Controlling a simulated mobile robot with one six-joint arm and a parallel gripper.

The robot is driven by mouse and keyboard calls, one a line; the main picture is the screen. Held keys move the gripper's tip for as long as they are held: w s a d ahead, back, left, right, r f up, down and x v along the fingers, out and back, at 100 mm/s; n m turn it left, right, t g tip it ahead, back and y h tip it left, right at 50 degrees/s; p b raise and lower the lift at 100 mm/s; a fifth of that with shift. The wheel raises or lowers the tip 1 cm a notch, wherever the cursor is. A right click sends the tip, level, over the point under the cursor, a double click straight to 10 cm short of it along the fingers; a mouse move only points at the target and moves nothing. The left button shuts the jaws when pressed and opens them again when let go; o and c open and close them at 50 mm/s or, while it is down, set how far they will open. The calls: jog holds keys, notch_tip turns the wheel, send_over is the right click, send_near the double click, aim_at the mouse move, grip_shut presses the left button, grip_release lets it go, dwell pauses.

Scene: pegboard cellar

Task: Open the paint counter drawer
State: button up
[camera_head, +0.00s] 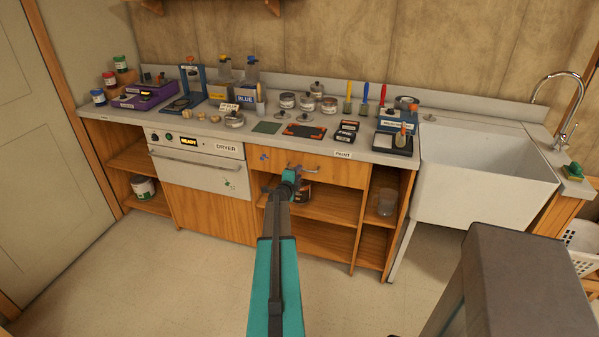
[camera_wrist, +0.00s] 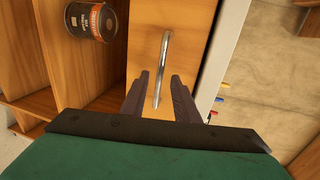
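The paint counter drawer (camera_head: 337,172) is a wooden front under the countertop, below the PAINT label (camera_head: 343,155). It looks shut. Its metal bar handle (camera_head: 304,168) shows just beyond my gripper (camera_head: 290,176). In the wrist view the drawer front (camera_wrist: 190,30) fills the middle, and the handle (camera_wrist: 164,62) runs lengthwise. My gripper (camera_wrist: 160,82) is open, with one dark finger on each side of the handle's near end. A gap shows between the handle and each finger. I cannot tell how deep the handle sits between the fingers.
Below the drawer are open shelves with a dark paint can (camera_wrist: 92,20). The dryer (camera_head: 195,160) is left of the drawer, and a white sink (camera_head: 485,170) is at the right. Jars, brushes and trays crowd the countertop (camera_head: 270,142). The floor (camera_head: 190,275) in front is clear.

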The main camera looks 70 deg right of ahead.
jog(key=shift+p+x, duration=0.35)
jog(key=shift+x, duration=2)
grip_shut()
